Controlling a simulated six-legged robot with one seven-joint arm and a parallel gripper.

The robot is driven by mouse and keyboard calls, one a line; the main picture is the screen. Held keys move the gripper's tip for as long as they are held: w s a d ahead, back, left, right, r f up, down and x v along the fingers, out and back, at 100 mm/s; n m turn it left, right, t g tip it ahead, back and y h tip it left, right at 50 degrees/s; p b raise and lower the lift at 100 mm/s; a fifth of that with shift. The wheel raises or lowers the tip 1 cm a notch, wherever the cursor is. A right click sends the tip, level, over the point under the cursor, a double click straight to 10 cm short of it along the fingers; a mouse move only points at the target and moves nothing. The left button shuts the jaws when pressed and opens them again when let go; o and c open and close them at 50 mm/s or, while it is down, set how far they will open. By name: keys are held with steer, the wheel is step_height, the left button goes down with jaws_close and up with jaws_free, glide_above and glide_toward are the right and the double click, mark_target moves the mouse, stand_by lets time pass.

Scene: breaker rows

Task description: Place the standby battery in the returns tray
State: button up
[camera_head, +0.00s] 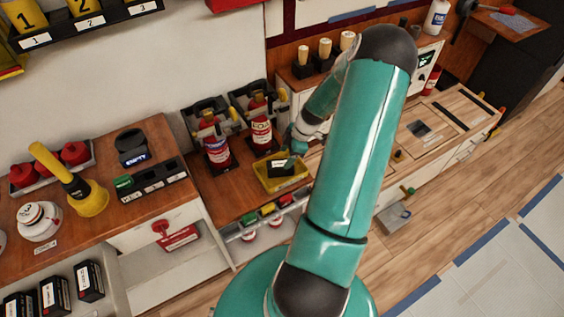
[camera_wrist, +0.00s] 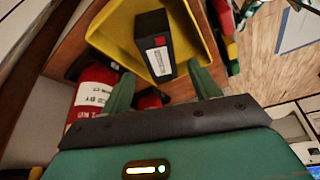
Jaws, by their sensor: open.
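The battery, a black block with a white label and a red patch, lies in the yellow tray (camera_head: 268,184) on the wooden bench in the head view. In the wrist view the battery (camera_wrist: 153,45) rests tilted inside the yellow tray (camera_wrist: 112,32), near its middle. My gripper (camera_wrist: 161,72) is open, with its two green fingers apart and the battery's near end just at or beyond the fingertips. Whether they touch it cannot be told. In the head view my gripper (camera_head: 295,150) is at the tray's far right edge, partly hidden by my arm.
Two red extinguishers (camera_head: 216,150) (camera_head: 261,128) stand behind the tray. Red, green and yellow items (camera_head: 268,210) hang along the bench front. More black boxes (camera_head: 54,294) stand at lower left. A black slotted holder (camera_head: 153,180) is on the left bench. Floor at right is mostly open.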

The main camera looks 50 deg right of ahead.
steer(key=v, duration=0.6)
steer(key=w+a+r+m+h, duration=0.2)
steer(key=a+r, duration=0.7)
steer(key=r, duration=0.1)
steer(key=w+a+r+m+h, duration=0.2)
steer(key=a+r, duration=0.8)
steer(key=s+a+r+m+t, duration=0.1)
steer(key=s+a+r+m, duration=0.2)
steer(key=s+a+r, duration=0.2)
steer(key=s+a+r+m+t, duration=0.1)
steer(key=s+a+r+m, duration=0.2)
steer(key=a, duration=0.9)
steer(key=s+r, duration=0.3)
steer(key=r, duration=0.1)
steer(key=shift+s+a+t+y, duration=0.2)
steer(key=shift+t+y, duration=0.1)
steer(key=shift+t, duration=0.1)
steer(key=shift+a, duration=0.1)
